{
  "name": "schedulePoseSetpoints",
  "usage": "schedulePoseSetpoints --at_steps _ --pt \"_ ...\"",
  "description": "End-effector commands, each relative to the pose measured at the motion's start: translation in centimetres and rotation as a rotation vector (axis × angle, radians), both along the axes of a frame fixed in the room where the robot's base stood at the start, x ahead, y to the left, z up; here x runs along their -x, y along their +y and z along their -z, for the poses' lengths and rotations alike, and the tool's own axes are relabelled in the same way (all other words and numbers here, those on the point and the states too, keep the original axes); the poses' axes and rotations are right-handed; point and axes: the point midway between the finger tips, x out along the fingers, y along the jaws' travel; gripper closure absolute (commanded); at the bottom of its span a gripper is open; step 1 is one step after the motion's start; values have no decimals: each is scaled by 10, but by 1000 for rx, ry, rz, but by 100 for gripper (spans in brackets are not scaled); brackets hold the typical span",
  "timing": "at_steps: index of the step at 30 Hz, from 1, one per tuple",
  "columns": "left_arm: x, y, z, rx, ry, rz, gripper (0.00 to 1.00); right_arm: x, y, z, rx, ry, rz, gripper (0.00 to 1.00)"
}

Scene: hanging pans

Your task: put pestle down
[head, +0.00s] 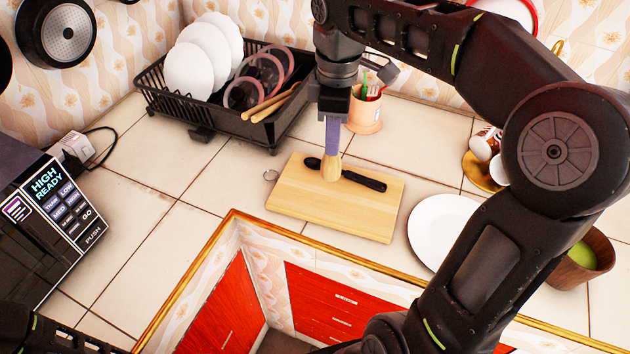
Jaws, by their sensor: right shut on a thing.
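My right gripper (332,138) reaches down from above over the light wooden cutting board (318,216). It is shut on the pestle (328,170), a pale wooden piece pointing down. The fingers hide its upper part. The pestle's lower end overlaps a black-handled utensil (365,180) lying on the board. I cannot tell whether the pestle touches the board or the utensil. Part of my left arm shows at the bottom left corner, but its gripper is out of view.
A black dish rack (180,105) with plates stands behind left. An orange utensil cup (363,112) is behind the board. A white plate (440,232) lies right of it, and a wooden bowl (575,273) with green contents stands further right.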

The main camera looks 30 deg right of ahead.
Motion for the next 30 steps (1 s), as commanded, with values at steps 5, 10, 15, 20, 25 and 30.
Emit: schedulePoseSetpoints --at_steps 5,10,15,20,25,30 --pt "0 0 0 0 0 0 42 2 0 0 -2 18 3 100" --pt "0 0 0 0 0 0 42 2 0 0 -2 17 3 100" --pt "-1 -1 14 2 -5 0 42 2 0 18 -2 18 3 100" --pt "-2 -1 16 5 -8 2 42 3 0 41 -2 23 3 100" --pt "-2 -1 15 4 -8 2 42 2 0 61 -2 19 4 100" --pt "-2 -1 15 4 -8 2 42 1 0 63 -2 17 4 100"
